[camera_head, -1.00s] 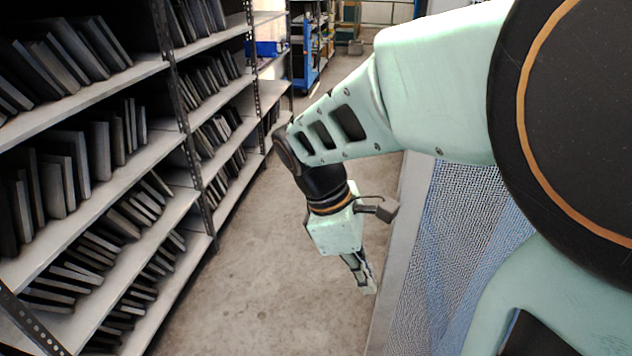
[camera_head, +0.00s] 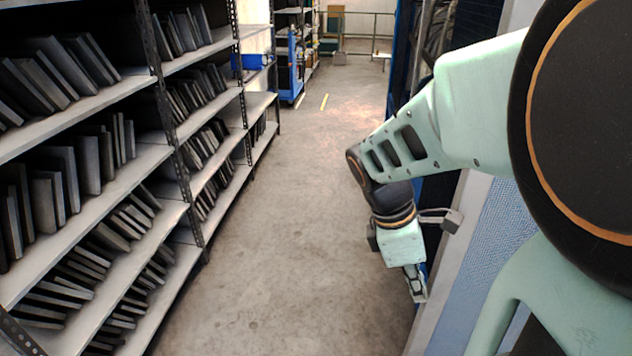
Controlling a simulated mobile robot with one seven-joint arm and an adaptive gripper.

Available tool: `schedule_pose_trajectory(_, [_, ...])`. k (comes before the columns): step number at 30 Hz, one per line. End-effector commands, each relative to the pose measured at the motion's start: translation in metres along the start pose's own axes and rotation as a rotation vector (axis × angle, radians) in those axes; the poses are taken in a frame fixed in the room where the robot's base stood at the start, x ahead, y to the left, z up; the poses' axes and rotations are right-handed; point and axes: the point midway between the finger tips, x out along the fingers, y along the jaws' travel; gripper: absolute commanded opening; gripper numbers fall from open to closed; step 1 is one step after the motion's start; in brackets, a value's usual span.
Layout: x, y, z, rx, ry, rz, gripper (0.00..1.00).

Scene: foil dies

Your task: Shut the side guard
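A mesh panel in a pale grey frame, which looks like the side guard (camera_head: 487,255), stands at the right, partly hidden behind my arm. Its pale frame edge (camera_head: 437,305) runs down to the bottom of the picture. My gripper (camera_head: 418,290) points down beside this edge, just left of it in the picture. I cannot tell whether it touches the frame. The fingers are small and seen from the side, so their opening is unclear. No held object shows. The guard's hinge and latch are not visible.
Shelves (camera_head: 120,95) packed with dark plates line the left side. The concrete aisle floor (camera_head: 290,230) is clear. A dark blue machine or cabinet (camera_head: 470,22) stands beyond my arm at the right.

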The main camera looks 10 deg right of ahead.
Motion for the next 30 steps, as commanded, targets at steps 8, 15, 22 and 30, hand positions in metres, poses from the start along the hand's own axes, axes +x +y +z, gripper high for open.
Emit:
schedule_pose_trajectory(8, [0.029, 0.0, 0.075, 0.006, -0.002, -0.007, 0.0])
schedule_pose_trajectory(15, [0.044, 0.001, 0.111, 0.002, -0.001, -0.003, 0.0])
schedule_pose_trajectory(22, [0.049, 0.002, 0.122, 0.0, -0.001, -0.001, 0.0])
schedule_pose_trajectory(30, [0.049, 0.002, 0.122, 0.0, 0.0, 0.0, 0.0])
